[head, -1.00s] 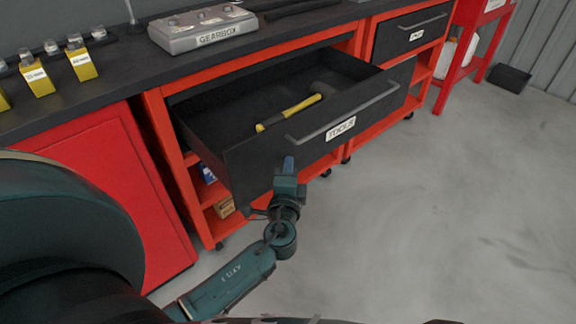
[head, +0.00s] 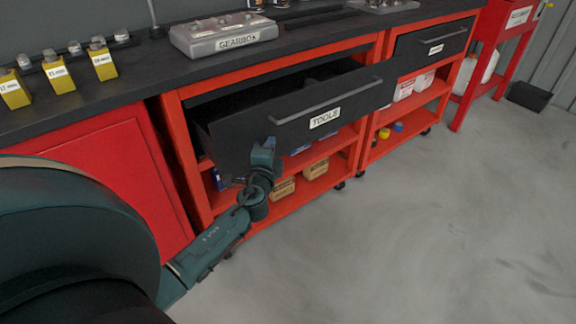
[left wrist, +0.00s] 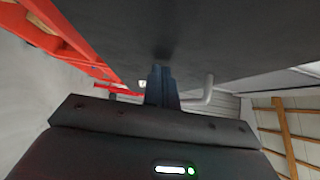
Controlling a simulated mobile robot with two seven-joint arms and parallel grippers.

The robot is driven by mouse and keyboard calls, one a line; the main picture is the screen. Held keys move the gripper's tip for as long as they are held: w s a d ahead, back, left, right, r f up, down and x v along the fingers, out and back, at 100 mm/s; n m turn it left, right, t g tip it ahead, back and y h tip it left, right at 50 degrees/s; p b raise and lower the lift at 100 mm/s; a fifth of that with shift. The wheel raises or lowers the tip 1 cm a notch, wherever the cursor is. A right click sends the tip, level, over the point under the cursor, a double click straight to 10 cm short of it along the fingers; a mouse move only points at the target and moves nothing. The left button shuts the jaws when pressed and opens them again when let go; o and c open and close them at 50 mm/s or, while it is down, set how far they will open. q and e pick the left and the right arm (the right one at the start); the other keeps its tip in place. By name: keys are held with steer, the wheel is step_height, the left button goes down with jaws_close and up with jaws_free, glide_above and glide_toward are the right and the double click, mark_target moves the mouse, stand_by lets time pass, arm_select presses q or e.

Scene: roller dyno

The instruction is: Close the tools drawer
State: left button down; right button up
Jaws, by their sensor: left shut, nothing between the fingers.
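The tools drawer (head: 240,137) is a dark drawer with a long bar handle (head: 326,100) and a white TOOLS label. It stands partly open out of the red workbench. My left gripper (head: 265,146) is shut and empty, with its tips at the lower left part of the drawer front. In the left wrist view the shut fingers (left wrist: 161,74) point at the dark drawer front (left wrist: 225,30), touching it or very near. The end of the handle (left wrist: 208,88) shows right of the fingers. The drawer's inside is mostly hidden by its front. My right gripper is not in view.
A grey gearbox case (head: 222,36) and several yellow boxes (head: 58,77) stand on the dark benchtop. A second drawer (head: 434,42) at the right is shut. Small boxes (head: 315,169) lie on the shelf below. The grey floor (head: 440,230) at the right is clear.

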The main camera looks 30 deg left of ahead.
arm_select(q)
steer(key=w+a+b, duration=0.1)
steer(key=a, duration=0.3)
steer(key=w+a+b, duration=0.1)
steer(key=a, duration=0.2)
steer(key=w+a, duration=0.2)
steer(key=a, duration=0.2)
steer(key=shift+w+a+b, duration=0.1)
steer(key=shift+a+b, duration=0.2)
steer(key=shift+b, duration=0.1)
steer(key=shift+w+a, duration=0.1)
steer(key=shift+a, duration=0.35)
steer(key=shift+a+r, duration=0.15)
steer(key=shift+r, duration=0.05)
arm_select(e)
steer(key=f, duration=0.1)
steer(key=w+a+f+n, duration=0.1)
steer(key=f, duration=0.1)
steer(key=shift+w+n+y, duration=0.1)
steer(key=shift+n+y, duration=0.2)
